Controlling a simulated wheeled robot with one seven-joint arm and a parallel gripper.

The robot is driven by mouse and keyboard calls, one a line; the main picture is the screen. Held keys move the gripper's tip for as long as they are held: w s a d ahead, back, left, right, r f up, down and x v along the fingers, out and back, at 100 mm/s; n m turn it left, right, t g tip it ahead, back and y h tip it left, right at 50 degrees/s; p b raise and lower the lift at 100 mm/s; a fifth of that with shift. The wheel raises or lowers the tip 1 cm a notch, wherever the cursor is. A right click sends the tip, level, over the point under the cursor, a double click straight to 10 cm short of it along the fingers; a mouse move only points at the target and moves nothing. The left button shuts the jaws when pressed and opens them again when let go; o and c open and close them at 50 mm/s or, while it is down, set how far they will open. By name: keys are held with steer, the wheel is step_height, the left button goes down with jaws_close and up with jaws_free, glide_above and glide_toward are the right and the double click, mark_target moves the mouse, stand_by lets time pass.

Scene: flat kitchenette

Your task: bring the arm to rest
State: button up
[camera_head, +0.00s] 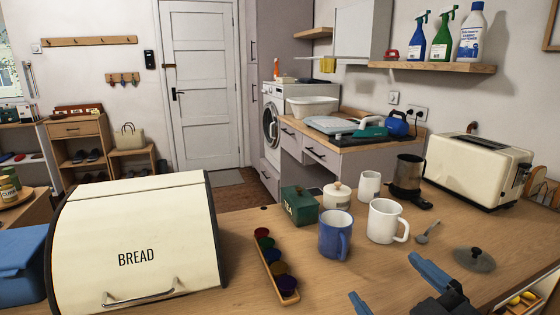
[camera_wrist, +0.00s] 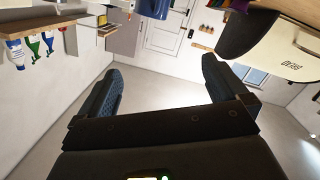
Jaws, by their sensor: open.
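My gripper (camera_head: 386,281) shows at the bottom right of the head view, over the front of the wooden counter (camera_head: 225,297). Its two blue-padded fingers are spread wide with nothing between them. In the wrist view my gripper (camera_wrist: 163,68) is also open and empty, and the room appears upside down behind it. The dark round lid with a knob (camera_head: 474,260) lies just right of the fingers. The blue mug (camera_head: 335,236) and white mug (camera_head: 383,221) stand behind them, apart from the fingers as far as I can tell.
A cream bread box (camera_head: 135,230) stands at left. A pod rack (camera_head: 276,268), green tea box (camera_head: 299,207), spoon (camera_head: 428,232), dark coffee maker (camera_head: 408,178) and cream toaster (camera_head: 477,168) share the counter. Bare counter shows between the pod rack and my gripper.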

steer(key=s+f+m+g+h+b, duration=0.1)
steer(key=s+f+m+h, duration=0.3)
steer(key=s+f+m, duration=0.75)
steer(key=s+d+n, duration=0.1)
steer(key=s+d, duration=0.1)
steer(key=s, duration=0.9)
steer(key=s+d+f+n+b, duration=0.1)
steer(key=s+d+n, duration=0.1)
steer(key=s, duration=1)
steer(key=shift+d+g, duration=0.4)
steer(key=shift+d, duration=0.45)
